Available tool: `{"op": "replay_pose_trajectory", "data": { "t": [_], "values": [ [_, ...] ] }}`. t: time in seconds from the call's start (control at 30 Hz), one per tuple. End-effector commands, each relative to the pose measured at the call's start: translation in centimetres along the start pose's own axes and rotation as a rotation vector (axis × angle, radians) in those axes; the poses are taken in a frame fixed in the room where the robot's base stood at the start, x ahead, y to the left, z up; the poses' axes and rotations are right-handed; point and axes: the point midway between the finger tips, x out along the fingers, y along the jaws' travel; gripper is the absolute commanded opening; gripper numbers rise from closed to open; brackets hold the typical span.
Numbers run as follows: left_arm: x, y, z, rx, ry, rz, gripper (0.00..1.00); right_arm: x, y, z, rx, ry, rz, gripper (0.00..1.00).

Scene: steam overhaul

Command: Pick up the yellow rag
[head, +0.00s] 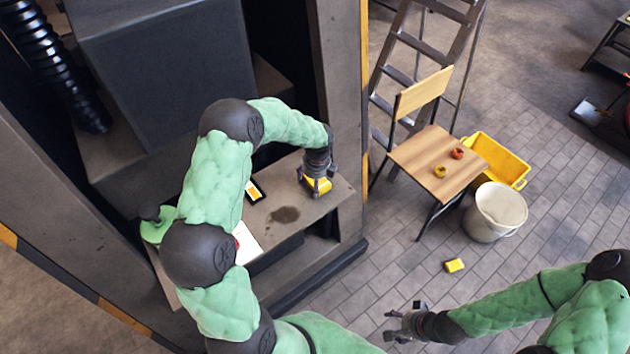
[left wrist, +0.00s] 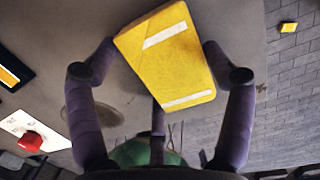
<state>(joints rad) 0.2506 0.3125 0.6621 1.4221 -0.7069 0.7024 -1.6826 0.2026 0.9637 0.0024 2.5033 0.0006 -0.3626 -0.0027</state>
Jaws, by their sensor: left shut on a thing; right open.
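A yellow rag (left wrist: 178,68), a folded block with two white stripes, sits between the fingers of my left gripper (left wrist: 160,60) in the left wrist view. In the head view the same rag (head: 318,186) shows beneath my left gripper (head: 316,170), over the right part of the grey ledge. My left gripper is shut on it. I cannot tell whether the rag still touches the ledge. A similar small yellow piece (head: 454,265) lies on the tiled floor. My right gripper (head: 398,324) is open and empty over the floor, low in the head view.
The ledge (head: 335,196) carries a dark stain, a black-framed yellow card (head: 254,191), and a white plate with a red button (left wrist: 30,141). Right of it stand a wooden chair (head: 425,160) with two small items, a ladder, a yellow tub (head: 510,165) and a white bucket (head: 495,212).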

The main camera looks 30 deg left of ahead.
Motion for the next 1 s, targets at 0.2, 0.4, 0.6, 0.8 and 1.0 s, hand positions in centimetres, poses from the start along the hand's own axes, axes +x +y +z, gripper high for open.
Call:
{"op": "replay_pose_trajectory", "data": {
  "t": [0.2,0.4,0.6,0.8,1.0],
  "values": [
    [-1.3,0.0,0.1,0.000,0.000,0.000,0.49,-0.6,-0.2,0.0,0.000,0.000,0.000,0.64],
    [-4.3,0.5,-0.1,0.002,0.000,0.000,0.49,-1.6,-0.6,0.1,0.000,0.000,0.000,0.64],
    [-8.9,2.6,-2.4,0.002,-0.001,-0.002,0.49,-2.8,-1.0,0.1,0.000,0.000,0.000,0.64],
    [-11.6,5.3,-5.7,0.003,0.001,0.000,0.49,-3.6,-1.3,0.1,0.000,0.000,0.000,0.64],
    [-13.3,7.2,-8.1,0.002,0.000,-0.001,0.49,-4.1,-1.5,0.2,0.000,0.000,0.000,0.64]
  ]
}}
